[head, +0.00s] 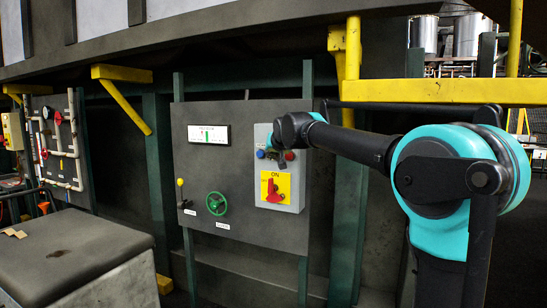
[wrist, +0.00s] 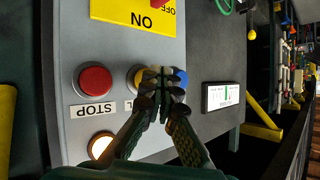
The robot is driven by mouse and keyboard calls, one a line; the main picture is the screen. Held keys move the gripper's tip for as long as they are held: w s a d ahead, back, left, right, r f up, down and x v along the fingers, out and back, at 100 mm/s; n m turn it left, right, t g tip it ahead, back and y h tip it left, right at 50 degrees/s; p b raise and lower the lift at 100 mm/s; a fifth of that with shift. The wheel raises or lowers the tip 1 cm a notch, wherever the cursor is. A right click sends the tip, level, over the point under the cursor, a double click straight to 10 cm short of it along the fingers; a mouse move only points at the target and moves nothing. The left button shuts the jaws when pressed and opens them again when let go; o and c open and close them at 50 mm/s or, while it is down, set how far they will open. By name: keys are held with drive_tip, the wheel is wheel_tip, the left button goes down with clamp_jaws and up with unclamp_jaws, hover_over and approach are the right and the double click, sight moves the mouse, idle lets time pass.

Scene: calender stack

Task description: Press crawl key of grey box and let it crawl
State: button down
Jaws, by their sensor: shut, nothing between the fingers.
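The grey box (head: 292,205) is mounted on a dark panel. It also fills much of the wrist view (wrist: 150,50), seen upside down. My gripper (wrist: 160,88) is shut and empty, its fingertips in front of the row of buttons. A blue button (wrist: 180,77) shows just right of the fingertips, and another button with a pale yellowish rim (wrist: 133,76) is mostly hidden behind them. A label under it shows only an "L". I cannot tell whether the fingertips touch a button. In the head view the blue button (head: 261,154) shows left of my gripper.
A red STOP button (wrist: 95,80) and a lit lamp (wrist: 102,147) are close by on the box. A yellow plate with a red switch (head: 275,188) sits below the buttons. A green handwheel (head: 216,203) and a white display (head: 208,134) are on the panel. A yellow beam (head: 440,92) runs above my arm.

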drive_tip(key=shift+s+a, duration=0.15)
drive_tip(key=shift+s, duration=0.25)
drive_tip(key=shift+s+a, duration=0.3)
drive_tip(key=shift+s, duration=0.5)
drive_tip(key=shift+s+a, duration=0.25)
drive_tip(key=shift+s, duration=0.5)
drive_tip(key=shift+s+a, duration=0.3)
drive_tip(key=shift+s, duration=0.5)
drive_tip(key=s+d+f+g+h, duration=0.2)
drive_tip(key=s+d+f, duration=0.3)
drive_tip(key=d+f, duration=0.55)
drive_tip(key=s+d+f+g+h, duration=0.1)
drive_tip(key=s+d+f, duration=0.6)
drive_tip(key=f, duration=0.6)
drive_tip(key=s+d+f+g, duration=0.2)
drive_tip(key=s+d+f, duration=0.4)
drive_tip(key=s+f, duration=0.5)
drive_tip(key=s+d+f+g, duration=0.2)
drive_tip(key=s+d+f, duration=0.3)
drive_tip(key=s+f, duration=0.6)
drive_tip(key=shift+s+d+m+g+h, duration=0.3)
drive_tip(key=shift+s+d+m+h, duration=0.1)
drive_tip(key=shift+s, duration=0.55)
